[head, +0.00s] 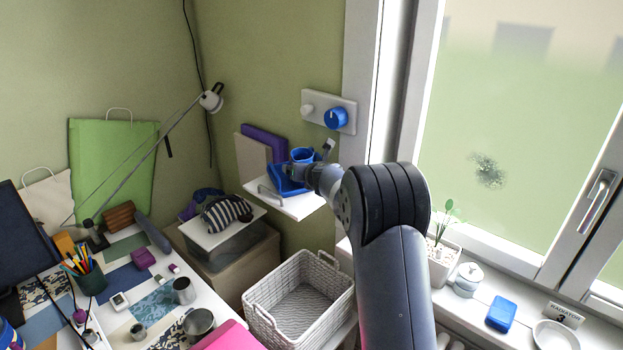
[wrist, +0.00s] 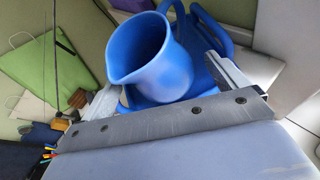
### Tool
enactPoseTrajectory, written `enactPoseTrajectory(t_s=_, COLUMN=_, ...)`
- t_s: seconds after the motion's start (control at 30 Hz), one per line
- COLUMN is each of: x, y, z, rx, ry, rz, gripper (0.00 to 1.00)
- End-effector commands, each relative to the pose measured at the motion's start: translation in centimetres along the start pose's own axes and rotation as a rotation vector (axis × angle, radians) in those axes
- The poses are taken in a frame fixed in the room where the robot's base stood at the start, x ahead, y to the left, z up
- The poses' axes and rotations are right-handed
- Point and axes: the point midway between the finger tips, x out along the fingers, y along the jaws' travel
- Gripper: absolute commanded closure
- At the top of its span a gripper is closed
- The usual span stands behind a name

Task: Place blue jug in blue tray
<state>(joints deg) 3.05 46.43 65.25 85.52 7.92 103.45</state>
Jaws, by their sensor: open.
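The blue jug (head: 302,155) appears upright over the blue tray (head: 283,183) on the white wall shelf (head: 300,207). In the wrist view the jug (wrist: 150,60) shows its open mouth and spout, with parts of the tray (wrist: 218,38) behind and below it. I cannot tell whether the jug's base touches the tray. My gripper (head: 318,160) is at the jug's right side in the head view. In the wrist view its fingers (wrist: 163,80) are apart on either side of the jug, with visible gaps. The jug's base and handle are partly hidden.
A purple book (head: 265,143) and a beige board stand against the wall behind the shelf. A white basket (head: 300,293) stands below. The desk at left is cluttered with a lamp and cups.

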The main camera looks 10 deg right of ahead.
Motion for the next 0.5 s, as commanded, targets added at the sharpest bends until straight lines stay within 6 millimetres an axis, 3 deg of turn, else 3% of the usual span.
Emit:
enactPoseTrajectory(t_s=0.3, x=-4.9, y=-0.1, z=-0.1, rx=0.000, ry=-0.002, rz=-0.001, gripper=0.06)
enactPoseTrajectory(t_s=0.5, x=-6.8, y=-0.1, z=0.0, rx=0.000, ry=0.000, rz=-0.001, gripper=0.06)
